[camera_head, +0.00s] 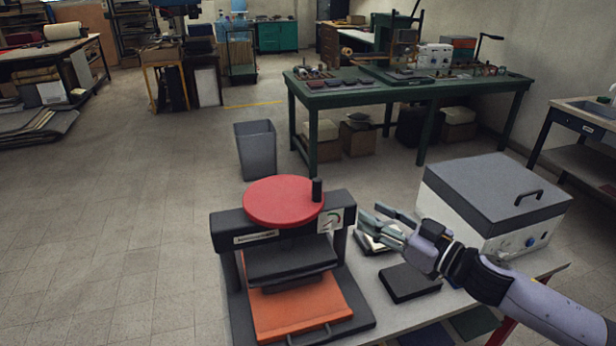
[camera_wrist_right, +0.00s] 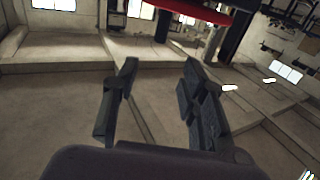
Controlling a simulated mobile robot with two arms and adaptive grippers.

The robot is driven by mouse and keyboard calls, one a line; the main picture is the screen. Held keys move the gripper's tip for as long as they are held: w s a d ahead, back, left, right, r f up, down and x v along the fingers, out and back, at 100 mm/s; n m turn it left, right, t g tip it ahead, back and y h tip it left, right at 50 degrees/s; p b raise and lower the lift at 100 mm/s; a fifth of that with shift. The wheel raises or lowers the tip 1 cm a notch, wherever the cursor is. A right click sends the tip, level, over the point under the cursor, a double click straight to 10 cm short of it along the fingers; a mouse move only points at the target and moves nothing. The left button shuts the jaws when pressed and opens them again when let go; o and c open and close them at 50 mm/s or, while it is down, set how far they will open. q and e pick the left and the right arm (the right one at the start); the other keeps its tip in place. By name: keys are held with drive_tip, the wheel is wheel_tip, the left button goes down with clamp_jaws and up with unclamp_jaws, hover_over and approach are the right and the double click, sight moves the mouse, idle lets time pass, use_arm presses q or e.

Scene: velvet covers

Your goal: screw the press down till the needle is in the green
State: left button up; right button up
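The press (camera_head: 245,237) stands on the near table, with a red handwheel (camera_head: 283,203) on top and a dark upright knob (camera_head: 317,189) at the wheel's right side. A small white gauge (camera_head: 330,220) with a coloured band is on the right of the crossbar; its needle is too small to read. A dark plate hangs above the orange base (camera_head: 300,308), with a gap between them. My right gripper (camera_head: 369,217) is open and empty, just right of the gauge and apart from the press. It also shows open in the right wrist view (camera_wrist_right: 158,80), below the red wheel (camera_wrist_right: 205,10). My left gripper is out of view.
A grey-lidded white box (camera_head: 495,200) stands at the right of the table, behind my right arm. A black block (camera_head: 409,283) and a small open tray (camera_head: 378,240) lie between press and box. A grey bin (camera_head: 256,150) stands on the floor behind.

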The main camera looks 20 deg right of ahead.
sight(321, 185)
drive_tip(key=p+x, duration=0.5)
drive_tip(key=x, duration=1.1)
drive_tip(key=shift+r, duration=0.1)
drive_tip(key=shift+w+a, duration=0.3)
drive_tip(key=shift+w, duration=0.15)
drive_tip(key=shift+c, duration=0.5)
clamp_jaws()
